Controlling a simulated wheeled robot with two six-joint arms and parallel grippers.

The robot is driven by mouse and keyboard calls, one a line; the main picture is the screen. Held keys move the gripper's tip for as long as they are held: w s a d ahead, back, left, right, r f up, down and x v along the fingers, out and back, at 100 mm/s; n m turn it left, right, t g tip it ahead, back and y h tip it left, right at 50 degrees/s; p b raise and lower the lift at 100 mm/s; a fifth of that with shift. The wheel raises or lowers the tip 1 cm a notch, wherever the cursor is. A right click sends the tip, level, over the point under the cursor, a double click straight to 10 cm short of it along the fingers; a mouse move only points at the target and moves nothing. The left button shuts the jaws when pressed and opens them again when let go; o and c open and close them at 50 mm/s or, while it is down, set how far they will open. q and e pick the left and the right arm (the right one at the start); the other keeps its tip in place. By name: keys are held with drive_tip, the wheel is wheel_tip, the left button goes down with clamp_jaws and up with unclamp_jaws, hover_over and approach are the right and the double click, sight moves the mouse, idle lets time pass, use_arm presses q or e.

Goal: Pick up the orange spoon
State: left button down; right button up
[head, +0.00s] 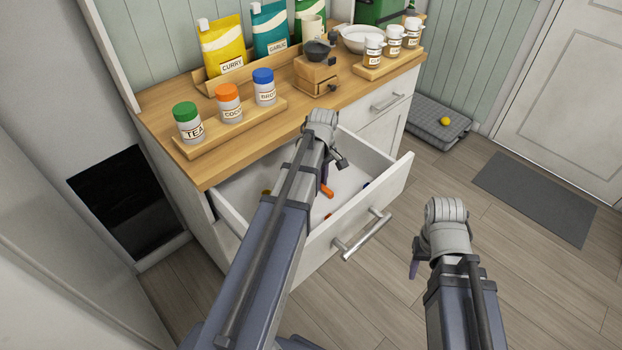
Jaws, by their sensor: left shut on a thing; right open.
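The drawer (392,190) under the counter is pulled open. An orange piece, which looks like part of the orange spoon (327,191), shows inside it, right at the fingertips of my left gripper (323,178). The gripper reaches down into the drawer and is shut on this orange piece. My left arm covers much of the drawer, so the rest of the spoon is hidden. A smaller orange bit (327,216) shows lower down beside the arm; I cannot tell if it belongs to the same spoon. My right gripper (414,268) is open and empty above the floor, right of the drawer.
Small blue (365,184) and yellow (266,192) bits also lie in the drawer. The counter (193,164) above holds labelled jars, pouches and a grinder (316,76). A grey pet bed with a yellow ball (445,121) lies beyond.

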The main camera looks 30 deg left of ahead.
idle(0.4)
use_arm(q)
wheel_tip(320, 180, up, 10)
drive_tip(key=p, duration=1)
drive_tip(key=shift+s, duration=0.1)
